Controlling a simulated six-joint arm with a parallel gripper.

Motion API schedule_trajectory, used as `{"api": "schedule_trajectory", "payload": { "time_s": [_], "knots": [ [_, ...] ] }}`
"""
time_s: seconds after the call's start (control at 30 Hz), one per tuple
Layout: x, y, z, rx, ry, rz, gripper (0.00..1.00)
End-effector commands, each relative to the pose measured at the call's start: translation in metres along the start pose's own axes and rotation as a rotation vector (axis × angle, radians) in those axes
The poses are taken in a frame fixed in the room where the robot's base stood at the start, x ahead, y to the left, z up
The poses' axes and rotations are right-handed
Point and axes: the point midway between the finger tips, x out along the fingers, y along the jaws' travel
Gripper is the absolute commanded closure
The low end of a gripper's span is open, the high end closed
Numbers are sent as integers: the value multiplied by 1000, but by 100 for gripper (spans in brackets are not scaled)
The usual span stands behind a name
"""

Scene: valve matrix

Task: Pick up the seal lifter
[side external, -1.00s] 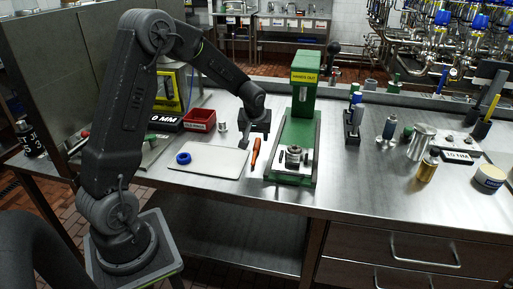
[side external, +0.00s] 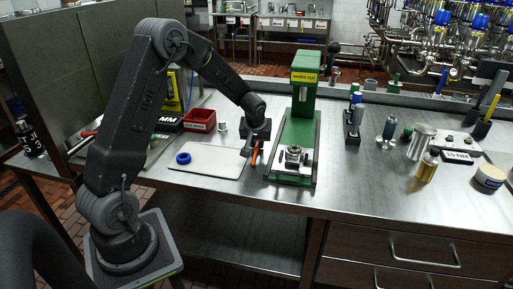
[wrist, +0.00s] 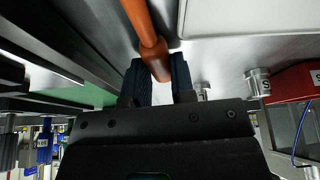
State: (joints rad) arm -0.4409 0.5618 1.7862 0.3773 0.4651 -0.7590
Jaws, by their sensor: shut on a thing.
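The seal lifter (side external: 259,148) is a slim tool with an orange handle. It lies on the steel bench between the pale board and the green press, partly hidden by my gripper (side external: 254,147) in the side view. In the wrist view the orange handle (wrist: 143,22) runs down between the two dark blue finger pads. My gripper (wrist: 160,78) is shut on the handle there. The tool still appears to be at bench level; I cannot tell whether it touches the bench.
The green press (side external: 302,120) stands close on the right. The pale board (side external: 218,163) with a blue ring (side external: 183,158) is on the left. A red bin (side external: 200,120) and a small metal cylinder (side external: 222,125) stand behind. Bench front is clear.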

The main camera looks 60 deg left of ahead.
Motion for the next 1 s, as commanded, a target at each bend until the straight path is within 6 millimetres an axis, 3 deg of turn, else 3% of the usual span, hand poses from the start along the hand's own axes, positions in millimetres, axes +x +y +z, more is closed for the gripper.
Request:
{"api": "schedule_trajectory", "payload": {
  "time_s": [0.1, 0.47, 0.73, 1.0],
  "knots": [
    [0, 0, 0, 0, 0, 0, 100],
    [-5, 0, -2, 0, 2, 0, 100],
    [-41, 0, -18, -2, 6, 2, 100],
    [-74, -63, -27, -7, 4, -2, 100]
  ]
}}
